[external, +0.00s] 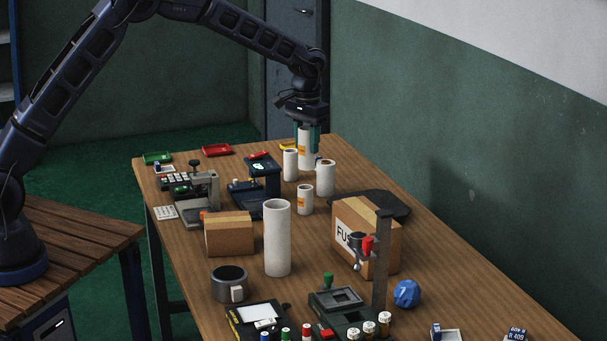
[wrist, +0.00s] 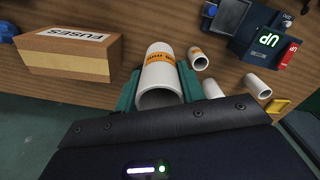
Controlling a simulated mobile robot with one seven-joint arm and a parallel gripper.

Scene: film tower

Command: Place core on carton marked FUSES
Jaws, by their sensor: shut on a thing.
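My gripper (external: 308,138) is shut on a white core with an orange label band (external: 305,158), near the far end of the table. In the wrist view the same core (wrist: 160,72) lies between the green fingers of my gripper (wrist: 160,88). I cannot tell whether its lower end touches the table. The brown carton marked FUSES (external: 382,234) stands on the right side of the table, well nearer the external camera than my gripper. It also shows at the left of the wrist view (wrist: 70,62), with its lettering. Its top looks bare.
Other white cores (external: 290,165) (external: 326,178) (external: 305,199) stand near the held one. A tall white cylinder (external: 277,238) and a plain carton (external: 229,234) stand mid-table. A dark post (external: 381,260) rises in front of the FUSES carton. A black flat item (external: 382,204) lies behind it.

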